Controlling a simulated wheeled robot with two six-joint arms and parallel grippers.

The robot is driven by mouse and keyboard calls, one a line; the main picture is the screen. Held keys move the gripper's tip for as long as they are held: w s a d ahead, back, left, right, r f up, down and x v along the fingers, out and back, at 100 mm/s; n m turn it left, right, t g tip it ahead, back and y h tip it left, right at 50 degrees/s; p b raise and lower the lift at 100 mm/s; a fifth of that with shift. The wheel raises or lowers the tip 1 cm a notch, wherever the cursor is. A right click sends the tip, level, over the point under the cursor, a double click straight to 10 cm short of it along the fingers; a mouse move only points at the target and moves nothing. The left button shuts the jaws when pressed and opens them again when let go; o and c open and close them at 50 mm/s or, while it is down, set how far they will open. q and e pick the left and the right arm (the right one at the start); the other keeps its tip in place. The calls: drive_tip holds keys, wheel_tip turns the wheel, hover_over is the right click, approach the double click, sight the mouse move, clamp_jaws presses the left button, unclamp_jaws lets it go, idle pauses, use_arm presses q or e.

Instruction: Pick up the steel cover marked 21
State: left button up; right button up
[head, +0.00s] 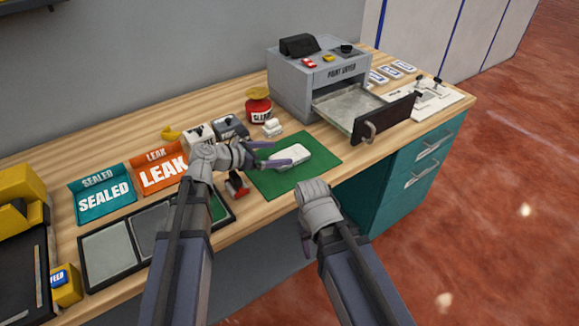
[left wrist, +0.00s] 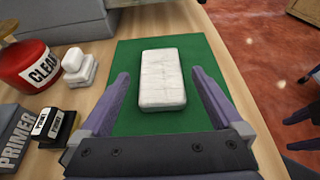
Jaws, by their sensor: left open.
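No mark 21 is readable on anything in view. A pale, rounded rectangular block (head: 288,154) lies flat on the green mat (head: 312,142); it also shows in the left wrist view (left wrist: 163,80). I cannot tell whether it is the steel cover. My left gripper (head: 272,153) is open at the block, its fingers apart on either side of the block's near end in the left wrist view (left wrist: 162,92), with visible gaps. A black tray (head: 86,277) at the front left holds flat grey panels (head: 109,248).
The paint dryer (head: 290,86) stands behind the mat with its drawer (head: 385,118) pulled out. A red CLEAR pot (head: 258,108), small white blocks (head: 272,128) and a PRIMER box (left wrist: 17,138) stand beside the mat. SEALED (head: 103,195) and LEAK (head: 160,172) bins are at left.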

sight(299, 151)
use_arm(q)
drive_tip(key=shift+x, duration=1.3)
use_arm(e)
drive_tip(key=shift+f, duration=0.55)
use_arm(q)
drive_tip(key=b+x, duration=0.2)
drive_tip(key=x, duration=0.3)
use_arm(e)
drive_tip(key=shift+f, duration=0.95)
use_arm(q)
drive_tip(key=c, duration=1.3)
drive_tip(key=shift+r, duration=0.1)
use_arm(e)
drive_tip(key=shift+r, duration=0.1)
use_arm(q)
wheel_tip(299, 151, up, 10)
drive_tip(key=p, duration=1)
use_arm(e)
wheel_tip(299, 151, up, 10)
